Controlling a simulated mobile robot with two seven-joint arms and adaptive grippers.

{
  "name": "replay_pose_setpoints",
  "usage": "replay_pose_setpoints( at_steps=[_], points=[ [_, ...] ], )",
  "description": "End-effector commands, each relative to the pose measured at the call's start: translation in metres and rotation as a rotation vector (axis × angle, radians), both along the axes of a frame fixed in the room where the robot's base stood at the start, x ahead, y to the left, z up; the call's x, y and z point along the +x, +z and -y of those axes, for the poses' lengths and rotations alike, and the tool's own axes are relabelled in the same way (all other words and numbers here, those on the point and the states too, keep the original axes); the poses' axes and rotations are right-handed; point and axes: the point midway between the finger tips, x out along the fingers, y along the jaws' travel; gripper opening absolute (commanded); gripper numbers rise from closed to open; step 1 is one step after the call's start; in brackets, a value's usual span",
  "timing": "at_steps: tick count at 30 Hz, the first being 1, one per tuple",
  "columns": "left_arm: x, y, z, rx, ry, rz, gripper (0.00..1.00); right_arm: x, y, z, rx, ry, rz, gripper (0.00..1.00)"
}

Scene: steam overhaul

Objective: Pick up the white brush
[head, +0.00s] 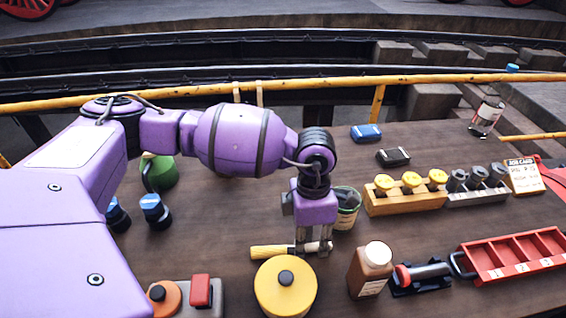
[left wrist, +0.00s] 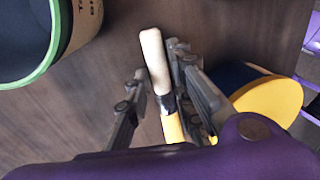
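The white brush (head: 272,252) lies on the table in the head view, its yellow handle to the left. In the left wrist view the brush (left wrist: 155,62) shows a cream-white end, a black band and a yellow part running under the gripper. My left gripper (head: 314,246) points down over the brush's right part. In the left wrist view its fingers (left wrist: 155,80) stand on either side of the brush. A gap shows on the left side; the right finger is close against it, and I cannot tell if it touches. My right gripper is in neither view.
A yellow round lid (head: 285,288) stands just in front of the brush, and a green-rimmed tin (head: 346,208) just behind right. A brown bottle (head: 371,270) is to the right.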

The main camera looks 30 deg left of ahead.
Motion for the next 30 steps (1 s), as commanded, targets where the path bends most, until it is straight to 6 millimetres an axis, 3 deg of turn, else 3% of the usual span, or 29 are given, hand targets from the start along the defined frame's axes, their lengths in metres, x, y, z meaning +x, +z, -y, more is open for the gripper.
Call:
replay_pose_setpoints(
  at_steps=[5, 10, 20, 23, 30],
  points=[
    [0.0, -0.001, 0.0, -0.001, 0.0, -0.001, 0.22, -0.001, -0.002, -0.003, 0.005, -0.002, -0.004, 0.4],
    [0.0, -0.001, 0.0, 0.0, 0.0, 0.0, 0.01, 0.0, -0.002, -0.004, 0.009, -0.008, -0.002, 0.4],
    [0.0, 0.002, 0.0, 0.0, 0.0, 0.001, 0.0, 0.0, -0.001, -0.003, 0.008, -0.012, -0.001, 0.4],
    [0.001, 0.011, 0.0, 0.0, -0.001, 0.001, 0.0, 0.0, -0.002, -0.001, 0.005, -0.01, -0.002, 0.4],
    [0.002, 0.059, 0.0, 0.0, -0.001, 0.006, 0.0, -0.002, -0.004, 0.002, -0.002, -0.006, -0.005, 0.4]
  ],
)
